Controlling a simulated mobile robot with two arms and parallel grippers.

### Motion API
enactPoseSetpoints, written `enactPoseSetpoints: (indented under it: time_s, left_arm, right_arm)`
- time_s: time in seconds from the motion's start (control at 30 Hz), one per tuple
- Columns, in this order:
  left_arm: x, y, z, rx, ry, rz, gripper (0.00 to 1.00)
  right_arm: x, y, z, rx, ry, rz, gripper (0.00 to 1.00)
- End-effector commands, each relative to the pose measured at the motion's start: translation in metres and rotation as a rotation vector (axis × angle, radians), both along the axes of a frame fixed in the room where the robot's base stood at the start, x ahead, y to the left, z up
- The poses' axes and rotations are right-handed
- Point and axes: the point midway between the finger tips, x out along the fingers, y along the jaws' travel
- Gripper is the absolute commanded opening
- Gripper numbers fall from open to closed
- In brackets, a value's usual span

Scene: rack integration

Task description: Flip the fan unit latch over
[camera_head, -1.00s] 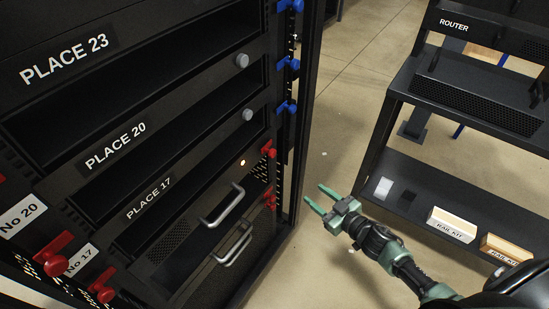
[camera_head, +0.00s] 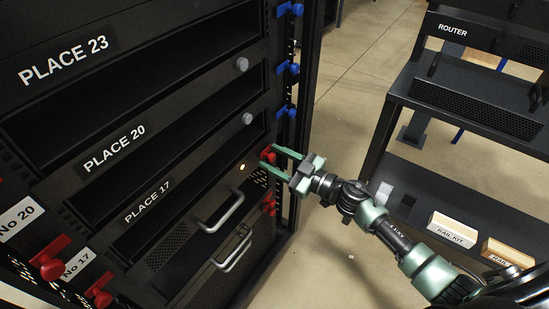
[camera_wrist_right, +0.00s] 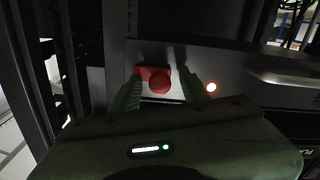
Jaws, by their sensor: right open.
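The black fan unit (camera_head: 190,240) sits in the rack with metal handles and a small lit orange light on its front. Its red latch (camera_head: 267,154) is at the right edge of the front. My right gripper (camera_head: 270,157) is open at this latch, one finger on either side of it. In the right wrist view the red latch (camera_wrist_right: 155,79), with a round knob, lies between the two green fingertips (camera_wrist_right: 160,87). Dark gaps show beside the knob, and I see no clear grip on it. My left gripper is not in view.
Another red latch (camera_head: 269,204) is just below. Blue latches (camera_head: 288,69) line the rack post above. Red latches (camera_head: 48,259) stand at the rack's left side. A dark shelf (camera_head: 450,200) with rail kit boxes stands at right. Open floor (camera_head: 350,110) lies between.

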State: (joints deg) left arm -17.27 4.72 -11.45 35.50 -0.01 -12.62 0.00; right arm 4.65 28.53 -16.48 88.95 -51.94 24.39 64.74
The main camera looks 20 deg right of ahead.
Motion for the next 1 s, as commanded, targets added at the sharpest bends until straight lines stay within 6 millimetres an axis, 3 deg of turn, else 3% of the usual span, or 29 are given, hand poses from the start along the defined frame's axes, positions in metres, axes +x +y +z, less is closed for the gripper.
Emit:
enactPoseSetpoints:
  time_s: [0.2,0.37,1.0]
  left_arm:
    - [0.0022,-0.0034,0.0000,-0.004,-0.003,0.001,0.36]
    - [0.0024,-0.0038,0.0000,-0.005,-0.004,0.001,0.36]
    - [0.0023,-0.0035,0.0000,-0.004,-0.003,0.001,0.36]
  right_arm:
    - [0.0002,0.0002,-0.0003,0.000,0.000,0.000,0.43]
    - [0.0001,0.0002,-0.0002,0.000,0.000,0.000,0.00]
    - [0.0001,-0.0001,-0.0002,0.000,0.000,-0.001,0.00]
